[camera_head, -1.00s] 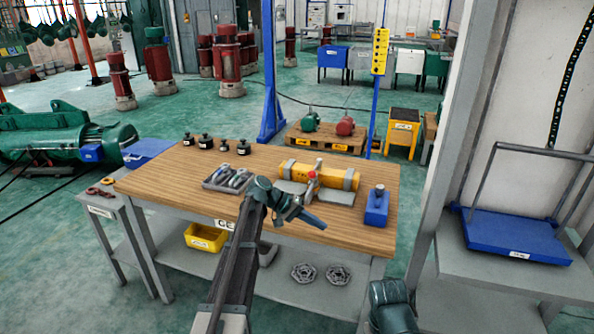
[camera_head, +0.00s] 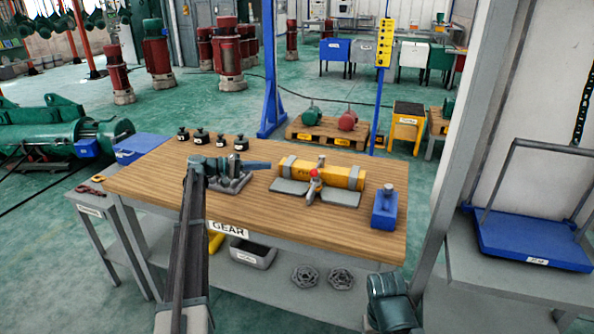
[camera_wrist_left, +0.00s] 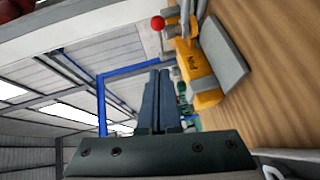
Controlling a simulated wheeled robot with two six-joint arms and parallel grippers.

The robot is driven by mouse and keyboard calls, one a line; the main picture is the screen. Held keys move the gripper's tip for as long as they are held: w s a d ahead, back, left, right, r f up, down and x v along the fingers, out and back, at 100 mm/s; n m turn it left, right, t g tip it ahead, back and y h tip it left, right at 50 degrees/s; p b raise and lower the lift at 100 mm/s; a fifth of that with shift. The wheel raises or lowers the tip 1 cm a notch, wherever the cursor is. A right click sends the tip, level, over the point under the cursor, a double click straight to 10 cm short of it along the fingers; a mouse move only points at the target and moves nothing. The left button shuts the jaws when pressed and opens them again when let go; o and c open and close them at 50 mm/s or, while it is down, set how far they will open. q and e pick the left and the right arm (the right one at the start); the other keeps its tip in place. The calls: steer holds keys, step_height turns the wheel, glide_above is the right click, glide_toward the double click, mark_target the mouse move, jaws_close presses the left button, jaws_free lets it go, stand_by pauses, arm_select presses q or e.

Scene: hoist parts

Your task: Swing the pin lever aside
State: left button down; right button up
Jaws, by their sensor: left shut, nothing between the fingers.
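The pin lever (camera_head: 313,188) is a short grey bar with a red knob, at the front of a yellow cylinder (camera_head: 342,177) held by grey straps on the workbench. In the left wrist view the red knob (camera_wrist_left: 158,22) shows near the top, beside the yellow cylinder (camera_wrist_left: 204,98). My left gripper (camera_head: 268,165) is over the bench, left of the cylinder, its fingers pointing right. It is shut and empty, apart from the lever. The shut fingers also show in the left wrist view (camera_wrist_left: 160,76).
A blue block (camera_head: 384,210) stands at the bench's right end. Several black-knobbed parts (camera_head: 221,140) line the back left. The front of the wooden top (camera_head: 290,222) is clear.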

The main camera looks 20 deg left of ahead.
arm_select(q)
steer(key=b, duration=0.1)
glide_toward(318, 165)
steer(key=shift+s+d+f+b, duration=0.1)
steer(key=shift+d+f+b, duration=0.15)
steer(key=shift+d, duration=0.2)
steer(key=shift+d+f+b, duration=0.2)
steer(key=shift+d, duration=0.2)
steer(key=shift+s+d+f, duration=0.1)
steer(key=shift+s+d, duration=0.05)
steer(key=shift+d, duration=0.65)
steer(key=shift+d, duration=0.1)
